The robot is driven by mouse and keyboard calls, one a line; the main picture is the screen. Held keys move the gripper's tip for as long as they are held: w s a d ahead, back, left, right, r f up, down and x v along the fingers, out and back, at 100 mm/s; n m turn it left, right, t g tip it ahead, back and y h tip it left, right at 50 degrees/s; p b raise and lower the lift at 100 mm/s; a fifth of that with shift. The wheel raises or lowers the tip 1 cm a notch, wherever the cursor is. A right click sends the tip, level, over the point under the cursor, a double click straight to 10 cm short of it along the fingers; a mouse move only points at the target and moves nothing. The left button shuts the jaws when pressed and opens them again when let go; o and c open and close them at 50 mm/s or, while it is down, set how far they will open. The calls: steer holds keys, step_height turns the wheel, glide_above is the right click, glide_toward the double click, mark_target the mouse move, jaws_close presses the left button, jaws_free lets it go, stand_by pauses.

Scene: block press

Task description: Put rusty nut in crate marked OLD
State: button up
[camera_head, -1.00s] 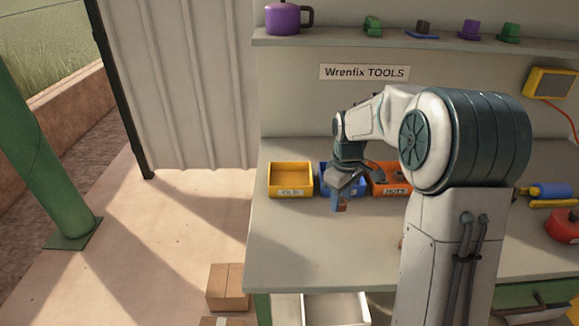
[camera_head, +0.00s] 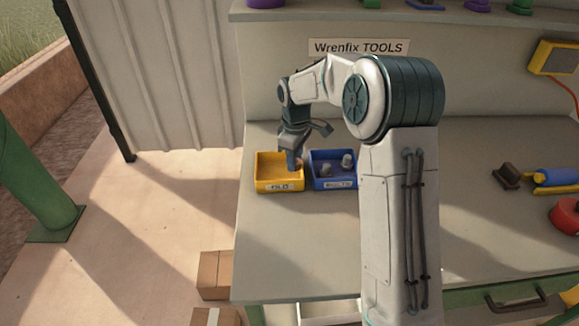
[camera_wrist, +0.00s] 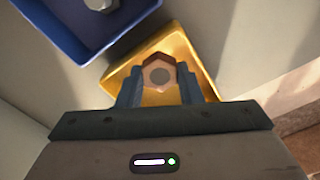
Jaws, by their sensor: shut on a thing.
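In the head view my gripper (camera_head: 296,166) is over the right part of the yellow crate (camera_head: 266,176), fingers pointing down. The yellow crate's label is small and blurred. The crate's yellow wall (camera_wrist: 200,52) shows around and behind the nut in the wrist view. I cannot tell whether the nut touches the crate floor.
A blue crate (camera_head: 334,183) with grey bolts stands just right of the yellow one. A dark brown block (camera_head: 507,176), a blue roller (camera_head: 556,177) and a red round thing (camera_head: 567,215) lie at the bench's right. The bench front is clear.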

mark_target(290, 177)
steer(key=shift+w+a+f, duration=0.55)
steer(key=shift+a+f, duration=0.1)
steer(key=shift+a, duration=0.05)
steer(key=shift+f+p, duration=0.35)
steer(key=shift+f, duration=1.5)
steer(key=shift+f, duration=0.1)
steer(key=shift+f, duration=0.15)
steer(key=o, duration=1)
